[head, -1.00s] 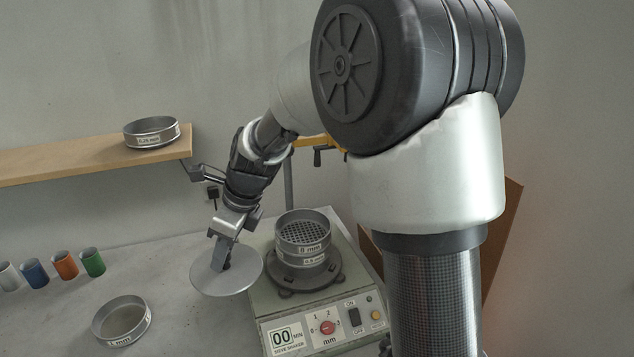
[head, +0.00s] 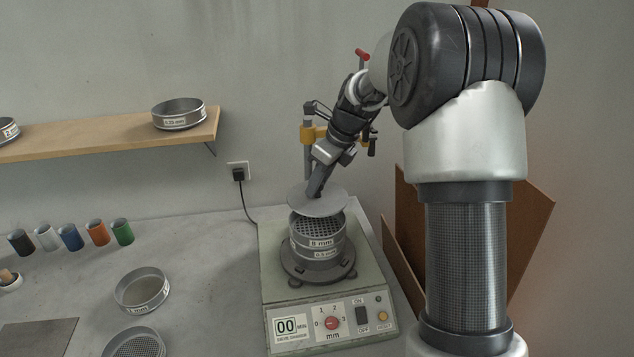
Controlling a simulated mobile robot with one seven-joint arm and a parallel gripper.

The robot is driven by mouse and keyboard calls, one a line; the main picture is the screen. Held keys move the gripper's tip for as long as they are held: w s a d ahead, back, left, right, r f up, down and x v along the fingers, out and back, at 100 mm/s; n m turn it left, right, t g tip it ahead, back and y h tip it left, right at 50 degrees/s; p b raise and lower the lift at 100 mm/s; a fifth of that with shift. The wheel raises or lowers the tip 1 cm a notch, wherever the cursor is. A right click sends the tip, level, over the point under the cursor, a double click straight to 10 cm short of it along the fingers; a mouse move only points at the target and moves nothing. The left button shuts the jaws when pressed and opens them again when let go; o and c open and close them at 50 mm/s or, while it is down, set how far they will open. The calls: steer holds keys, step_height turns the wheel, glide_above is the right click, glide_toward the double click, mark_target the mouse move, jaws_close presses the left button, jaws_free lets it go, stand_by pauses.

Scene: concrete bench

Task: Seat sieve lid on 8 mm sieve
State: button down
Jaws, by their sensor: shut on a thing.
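The 8 mm sieve (head: 322,243) sits on top of another sieve (head: 318,265) in a stack on the sieve shaker (head: 283,311). Its coarse perforated mesh shows through its open front part. The sieve lid (head: 318,205) is a flat grey disc. My gripper (head: 317,192) is shut on the lid from above and holds it roughly level, above the back part of the 8 mm sieve. A gap shows between lid and sieve at the front. The lid hides the sieve's back rim, so I cannot tell whether they touch there.
Two loose sieves, one (head: 141,289) behind another (head: 134,344), lie on the bench left of the shaker. Several coloured cups (head: 69,237) stand farther left. A shelf (head: 110,134) holds a sieve (head: 178,114). A clamp post (head: 308,152) rises behind the shaker. Brown boards (head: 520,225) lean at right.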

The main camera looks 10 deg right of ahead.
mark_target(321, 197)
steer(key=shift+f+b, duration=1.8)
steer(key=shift+f, duration=0.75)
steer(key=shift+f, duration=0.55)
steer(key=c, duration=1.4)
jaws_free()
steer(key=shift+c, duration=0.2)
steer(key=v, duration=1.7)
steer(key=shift+r+p, duration=0.2)
steer(key=shift+p, duration=0.15)
steer(key=shift+s, duration=0.1)
